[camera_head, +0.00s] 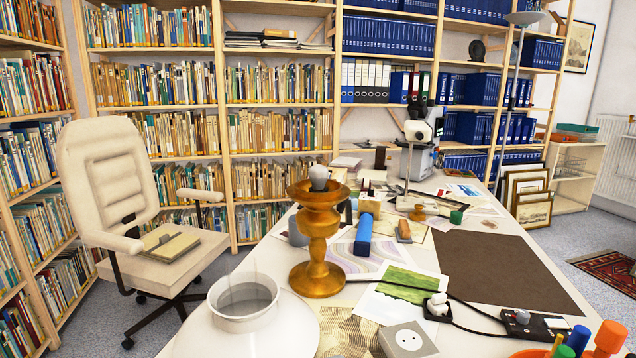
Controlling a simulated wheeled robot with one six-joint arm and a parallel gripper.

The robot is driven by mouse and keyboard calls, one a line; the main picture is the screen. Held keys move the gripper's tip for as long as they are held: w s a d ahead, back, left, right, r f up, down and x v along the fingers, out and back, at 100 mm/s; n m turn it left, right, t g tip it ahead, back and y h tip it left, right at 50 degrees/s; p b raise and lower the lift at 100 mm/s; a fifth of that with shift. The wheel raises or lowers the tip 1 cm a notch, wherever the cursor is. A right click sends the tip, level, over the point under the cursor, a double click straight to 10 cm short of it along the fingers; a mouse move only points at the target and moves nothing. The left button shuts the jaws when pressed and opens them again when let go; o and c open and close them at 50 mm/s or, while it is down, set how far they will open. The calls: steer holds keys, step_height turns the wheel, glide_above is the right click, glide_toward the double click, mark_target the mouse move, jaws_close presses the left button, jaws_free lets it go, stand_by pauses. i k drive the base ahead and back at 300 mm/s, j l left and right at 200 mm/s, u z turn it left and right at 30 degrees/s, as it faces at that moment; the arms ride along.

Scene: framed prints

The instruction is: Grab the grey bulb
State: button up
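The grey bulb (319,177) is a small rounded knob. It sits upright at the top of a turned, golden-brown wooden stand (318,232). The bulb's lower end is hidden inside the stand's cup-shaped top. The stand is upright on the cluttered table (465,338), near the middle of the view. My gripper does not show in this view, so its place relative to the bulb cannot be told.
A white wide-necked vessel (205,335) stands at the front left. A blue block (363,235), a white socket box (407,340) and a microscope (420,135) are on the table. Orange and blue pieces crowd the lower right. A brown mat (505,270) is bare. A cream chair (105,170) stands left.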

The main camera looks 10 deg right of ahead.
mark_target(319, 174)
steer(key=i+j+z, duration=0.75)
steer(key=i, duration=0.15)
